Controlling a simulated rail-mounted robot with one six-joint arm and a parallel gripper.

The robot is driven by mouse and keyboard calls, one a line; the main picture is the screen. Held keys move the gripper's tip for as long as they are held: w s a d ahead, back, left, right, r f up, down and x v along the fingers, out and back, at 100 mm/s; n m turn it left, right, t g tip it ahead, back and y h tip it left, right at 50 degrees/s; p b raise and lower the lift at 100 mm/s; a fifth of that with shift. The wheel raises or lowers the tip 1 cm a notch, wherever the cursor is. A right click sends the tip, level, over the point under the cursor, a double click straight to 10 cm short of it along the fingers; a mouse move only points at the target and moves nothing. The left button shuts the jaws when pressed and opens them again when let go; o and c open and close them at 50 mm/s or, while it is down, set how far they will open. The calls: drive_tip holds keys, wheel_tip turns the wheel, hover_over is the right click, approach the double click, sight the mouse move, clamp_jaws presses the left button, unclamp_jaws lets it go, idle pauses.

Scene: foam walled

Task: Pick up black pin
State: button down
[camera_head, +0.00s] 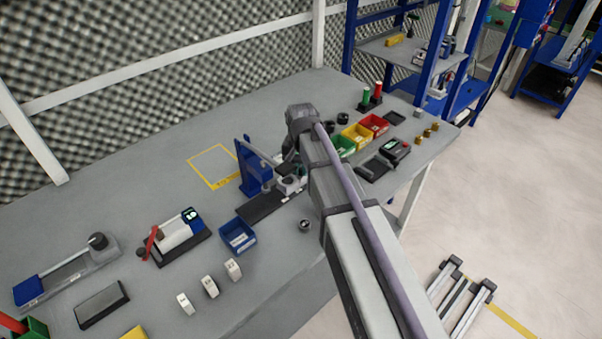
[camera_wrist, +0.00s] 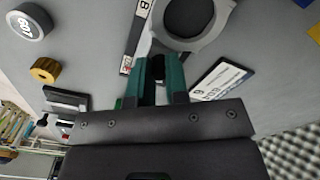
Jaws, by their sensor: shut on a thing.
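My gripper (camera_wrist: 158,68) shows two green fingers in the wrist view. They are shut on a small dark piece, the black pin (camera_wrist: 157,66), which is mostly hidden between them. A grey ring-shaped part (camera_wrist: 212,30) with a dark opening lies just beyond the fingertips. In the head view my gripper (camera_head: 289,168) is beside the blue stand (camera_head: 252,170) and largely covered by my arm. The pin cannot be made out in that view.
In the wrist view a white label plate (camera_wrist: 218,82), a round grey weight (camera_wrist: 28,22) and a brass knob (camera_wrist: 45,70) are nearby. In the head view a blue bin (camera_head: 238,237) and small white blocks (camera_head: 210,286) stand in front. A yellow-outlined area (camera_head: 212,166) looks clear.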

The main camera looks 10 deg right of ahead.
drive_tip(key=shift+r, duration=0.1)
wheel_tip(320, 180, up, 10)
drive_tip(key=p, duration=1)
